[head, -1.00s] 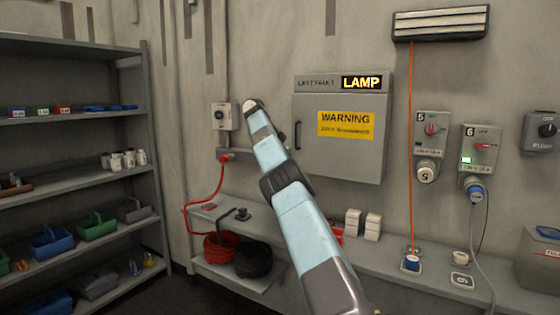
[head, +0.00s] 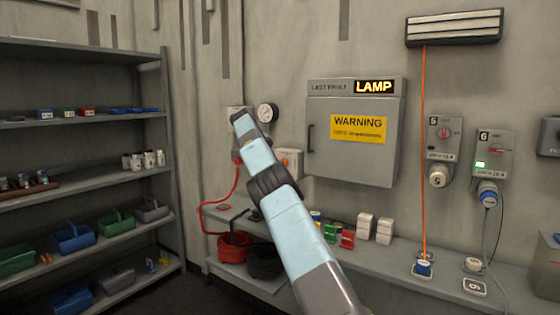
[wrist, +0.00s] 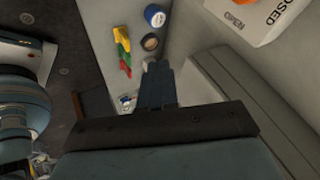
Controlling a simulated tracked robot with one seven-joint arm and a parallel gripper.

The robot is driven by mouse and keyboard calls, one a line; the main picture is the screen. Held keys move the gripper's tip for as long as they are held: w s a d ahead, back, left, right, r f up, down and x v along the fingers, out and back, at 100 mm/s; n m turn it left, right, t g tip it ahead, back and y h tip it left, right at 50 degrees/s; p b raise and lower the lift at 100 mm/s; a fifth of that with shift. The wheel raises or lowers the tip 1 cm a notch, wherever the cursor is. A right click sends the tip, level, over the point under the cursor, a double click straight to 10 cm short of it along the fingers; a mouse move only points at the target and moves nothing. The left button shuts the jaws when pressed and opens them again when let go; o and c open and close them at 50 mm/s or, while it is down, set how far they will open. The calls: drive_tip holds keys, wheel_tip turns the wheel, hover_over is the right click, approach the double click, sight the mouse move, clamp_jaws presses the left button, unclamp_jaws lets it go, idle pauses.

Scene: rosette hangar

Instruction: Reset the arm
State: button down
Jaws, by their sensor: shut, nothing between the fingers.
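My light-blue arm (head: 270,195) reaches up and away through the middle of the head view, its far end in front of the wall left of the grey fault cabinet (head: 352,165). My gripper is hidden behind the arm there. In the wrist view my gripper (wrist: 158,68) shows as dark fingers together, shut and empty. Beyond the fingertips are a dark round piece (wrist: 150,42), a blue and white round piece (wrist: 155,15) and small yellow, green and red pieces (wrist: 123,50) on a pale surface. The fingers appear apart from them.
A grey shelf rack (head: 165,180) with bins stands at the left. A grey bench (head: 395,260) runs along the wall. An orange cord (head: 424,150) hangs to a blue plug (head: 424,268). Sockets five (head: 440,135) and six (head: 492,145) are on the wall.

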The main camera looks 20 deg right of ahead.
drive_tip(key=s+d+r+n+y, duration=0.35)
drive_tip(key=s+d+r, duration=0.35)
drive_tip(key=s+r, duration=0.5)
drive_tip(key=s+a+r+n+t+y, duration=0.1)
drive_tip(key=s+r+n, duration=0.15)
drive_tip(key=s, duration=0.55)
drive_tip(key=s+r+n+t+y, duration=0.1)
drive_tip(key=s+n, duration=0.3)
drive_tip(key=s, duration=0.3)
drive_tip(key=s+a+f+n+t, duration=0.1)
drive_tip(key=s+a+f+n, duration=0.3)
drive_tip(key=s, duration=0.9)
drive_tip(key=s+a+f+n+y, duration=0.1)
drive_tip(key=s+a+f+n, duration=0.3)
drive_tip(key=s, duration=0.9)
drive_tip(key=s+a+f+n+t+y, duration=0.1)
drive_tip(key=s+a+f+n, duration=0.3)
drive_tip(key=s, duration=0.9)
wheel_tip(320, 180, down, 4)
drive_tip(key=n, duration=0.3)
drive_tip(key=shift+a+n+t, duration=0.15)
drive_tip(key=shift+n+t, duration=0.15)
drive_tip(key=shift+f, duration=0.1)
